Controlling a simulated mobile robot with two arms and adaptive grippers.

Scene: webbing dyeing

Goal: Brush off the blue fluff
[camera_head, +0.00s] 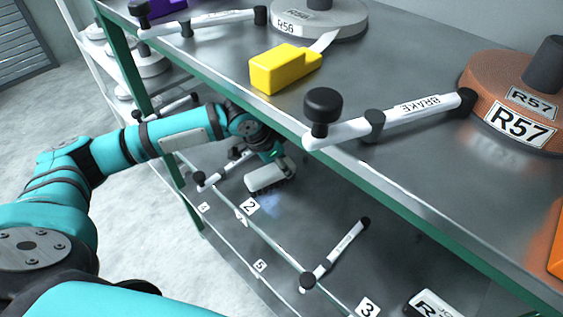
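A faint blue patch, which looks like the blue fluff (272,203), lies on the lower metal shelf (325,205), to the right of the label "2". A brush (265,179) with a pale body and dark bristles is just above and behind the patch. My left gripper (279,160) reaches in under the upper shelf and appears shut on the brush. The fingers are small and partly hidden, and I cannot tell whether the bristles touch the shelf. My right gripper is not in view.
The upper shelf (400,165) overhangs my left arm. It bears a yellow-handled scraper (285,68), a white brake lever (390,119), a brown reel R57 (510,100) and a grey reel R56 (318,20). Another lever (336,256) is on the lower shelf, right of the fluff.

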